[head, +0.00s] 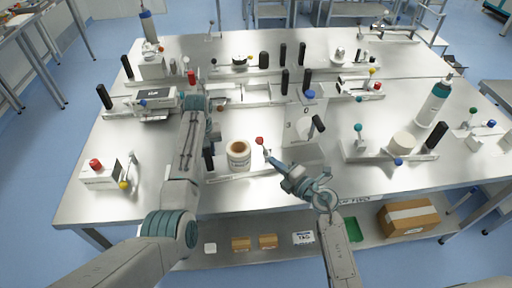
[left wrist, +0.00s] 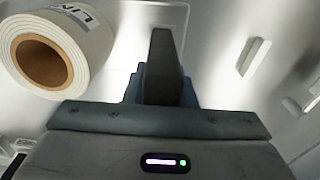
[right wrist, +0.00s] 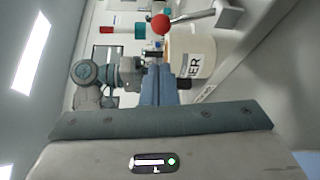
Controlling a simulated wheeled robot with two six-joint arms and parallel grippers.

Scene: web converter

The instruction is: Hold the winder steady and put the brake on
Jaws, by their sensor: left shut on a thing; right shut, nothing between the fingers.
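The winder carries a cream roll (head: 238,152) with a brown core, at the table's front edge. The roll also shows in the left wrist view (left wrist: 62,50) and the right wrist view (right wrist: 192,52). A black upright post (head: 209,162) stands left of the roll. My left gripper (head: 208,149) is shut on this dark post (left wrist: 163,65), its fingers partly hidden. A lever with a red ball (head: 259,141) stands right of the roll; the ball also shows in the right wrist view (right wrist: 160,23). My right gripper (head: 273,160) is shut and empty beside the lever, apart from the ball.
A white panel (head: 305,120) with a blue knob stands behind my right gripper. A similar station with a teal-knobbed lever (head: 358,130) is at the right. A white box with a red button (head: 97,168) is at the left. Bare table lies between these.

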